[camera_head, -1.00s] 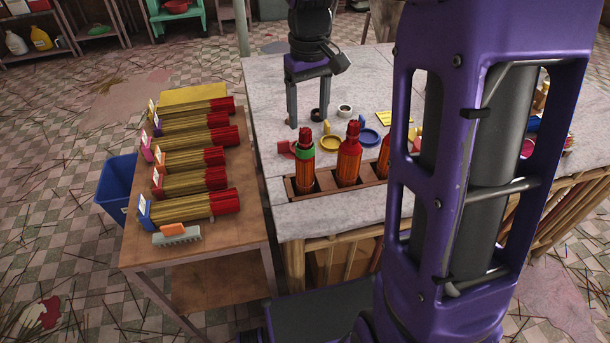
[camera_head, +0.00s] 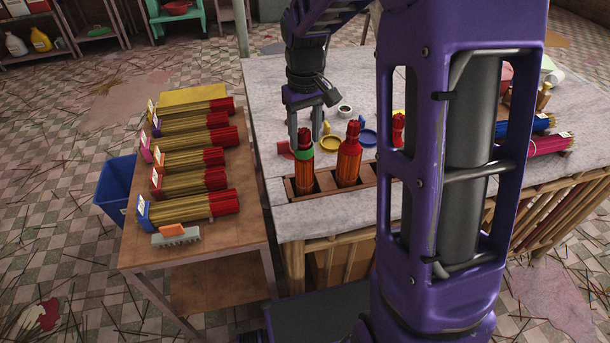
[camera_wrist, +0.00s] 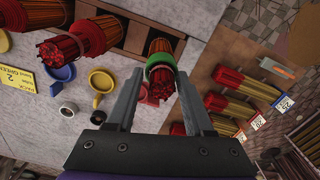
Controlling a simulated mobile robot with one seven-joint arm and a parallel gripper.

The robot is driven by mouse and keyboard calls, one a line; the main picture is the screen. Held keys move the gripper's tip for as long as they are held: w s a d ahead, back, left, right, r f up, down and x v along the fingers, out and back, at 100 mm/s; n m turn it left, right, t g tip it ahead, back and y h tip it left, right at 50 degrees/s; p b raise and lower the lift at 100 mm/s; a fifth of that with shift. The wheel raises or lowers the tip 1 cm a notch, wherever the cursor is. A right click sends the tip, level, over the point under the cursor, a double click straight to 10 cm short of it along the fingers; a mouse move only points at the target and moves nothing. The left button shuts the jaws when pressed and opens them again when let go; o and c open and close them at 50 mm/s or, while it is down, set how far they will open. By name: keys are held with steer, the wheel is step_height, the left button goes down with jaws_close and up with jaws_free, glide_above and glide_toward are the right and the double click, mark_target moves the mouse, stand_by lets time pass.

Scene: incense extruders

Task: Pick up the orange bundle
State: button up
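Red-tipped bundles with orange bodies stand upright in a wooden rack (camera_head: 327,190). The leftmost bundle (camera_head: 304,176) wears a green ring; it also shows in the wrist view (camera_wrist: 164,47). Another upright bundle (camera_head: 348,166) stands to its right. A bundle with an orange tag (camera_head: 187,158) also lies on the brown side table.
The brown side table (camera_head: 222,260) holds several lying red-ended bundles. A yellow dish (camera_head: 329,144), a blue dish (camera_head: 368,138) and a small cup (camera_head: 345,111) are on the white worktop (camera_head: 268,75). Blue and pink bundles (camera_head: 549,144) lie at right. My arm hides part of the rack.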

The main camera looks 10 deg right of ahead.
jaws_close()
steer(key=shift+s+d+f, duration=0.1)
stand_by(1.0)
